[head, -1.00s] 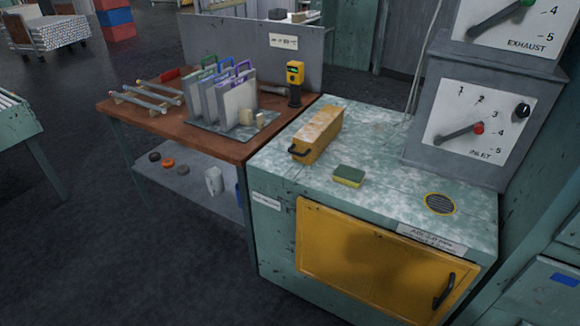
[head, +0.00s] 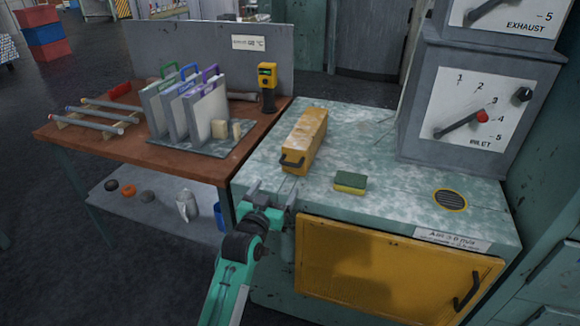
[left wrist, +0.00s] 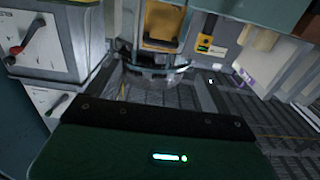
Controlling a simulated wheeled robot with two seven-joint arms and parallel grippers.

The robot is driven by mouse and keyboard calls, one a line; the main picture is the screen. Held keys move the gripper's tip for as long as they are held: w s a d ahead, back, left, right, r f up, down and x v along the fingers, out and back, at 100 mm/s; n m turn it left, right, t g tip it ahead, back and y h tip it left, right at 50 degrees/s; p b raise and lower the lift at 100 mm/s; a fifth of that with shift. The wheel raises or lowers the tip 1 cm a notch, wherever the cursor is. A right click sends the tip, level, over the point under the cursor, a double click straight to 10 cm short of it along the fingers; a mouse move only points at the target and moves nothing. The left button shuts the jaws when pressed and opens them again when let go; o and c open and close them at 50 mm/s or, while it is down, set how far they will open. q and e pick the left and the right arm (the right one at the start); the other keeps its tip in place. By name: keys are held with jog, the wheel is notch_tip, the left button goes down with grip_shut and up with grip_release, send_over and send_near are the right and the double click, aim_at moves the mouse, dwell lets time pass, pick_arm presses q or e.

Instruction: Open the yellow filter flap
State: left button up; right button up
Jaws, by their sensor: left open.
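The yellow filter flap (head: 390,262) is a wide panel on the front of the green cabinet, with a black handle (head: 467,291) at its lower right. It looks closed, lying flush with the cabinet front. My left gripper (head: 273,193) is open and empty at the cabinet's front left corner, left of the flap's upper left corner and well away from the handle. In the left wrist view the flap cannot be made out. My right gripper is not in view.
On the cabinet top are a yellow box with a handle (head: 305,140), a green and yellow sponge (head: 350,182) and a round vent (head: 450,200). The inlet dial panel (head: 482,112) stands behind. A brown table (head: 80,140) with racks is at left.

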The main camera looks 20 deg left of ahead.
aim_at(290, 164)
pick_arm(q)
jog(key=w, duration=1.1)
jog(key=shift+w+d+f+p, duration=0.1)
jog(key=shift+w+p, duration=0.15)
jog(key=shift+p, duration=0.1)
jog(key=shift+w, duration=0.75)
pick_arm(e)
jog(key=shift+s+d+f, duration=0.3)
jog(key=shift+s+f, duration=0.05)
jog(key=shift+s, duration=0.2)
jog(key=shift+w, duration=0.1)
